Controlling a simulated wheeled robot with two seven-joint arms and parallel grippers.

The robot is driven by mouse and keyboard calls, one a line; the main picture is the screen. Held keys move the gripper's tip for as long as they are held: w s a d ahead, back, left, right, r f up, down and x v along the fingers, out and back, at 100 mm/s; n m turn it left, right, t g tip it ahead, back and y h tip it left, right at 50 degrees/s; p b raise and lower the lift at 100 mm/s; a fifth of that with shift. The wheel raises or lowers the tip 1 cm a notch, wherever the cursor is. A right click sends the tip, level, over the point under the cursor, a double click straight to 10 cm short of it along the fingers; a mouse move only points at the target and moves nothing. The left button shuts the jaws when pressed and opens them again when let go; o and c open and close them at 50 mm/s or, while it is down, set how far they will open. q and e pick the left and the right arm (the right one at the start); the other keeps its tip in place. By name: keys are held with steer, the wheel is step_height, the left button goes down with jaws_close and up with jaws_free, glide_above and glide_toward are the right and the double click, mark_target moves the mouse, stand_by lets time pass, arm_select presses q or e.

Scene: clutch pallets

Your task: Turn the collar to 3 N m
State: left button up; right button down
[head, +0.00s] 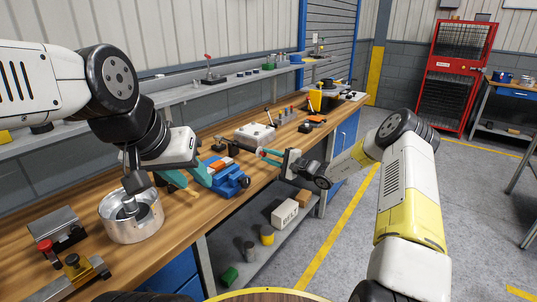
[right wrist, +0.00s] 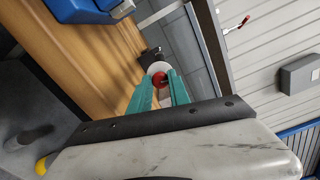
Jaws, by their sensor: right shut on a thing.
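My right gripper (head: 262,153) reaches in from the right over the workbench, its teal fingers pointing left. In the right wrist view the fingers (right wrist: 159,88) close on a small red part (right wrist: 159,78) with a pale round disc (right wrist: 158,68) beyond it. I cannot tell whether this is the collar, and no scale or 3 N m mark is readable. My left gripper (head: 187,184) is over the bench beside the blue vise (head: 230,182); its teal fingers are spread apart, with nothing clearly between them.
A round metal pot (head: 132,217) with a grey shaft inside stands at the front left. A grey block with a red knob (head: 45,246) and a brass-coloured fixture (head: 76,268) lie nearby. A pale box (head: 255,134) and small parts stand farther back. A shelf (head: 235,77) runs along the wall.

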steer(key=shift+n, duration=1.6)
steer(key=c, duration=1.2)
jaws_free()
steer(key=shift+c, duration=0.2)
steer(key=v, duration=0.7)
steer(key=shift+s+d, duration=0.25)
steer(key=shift+d, duration=0.05)
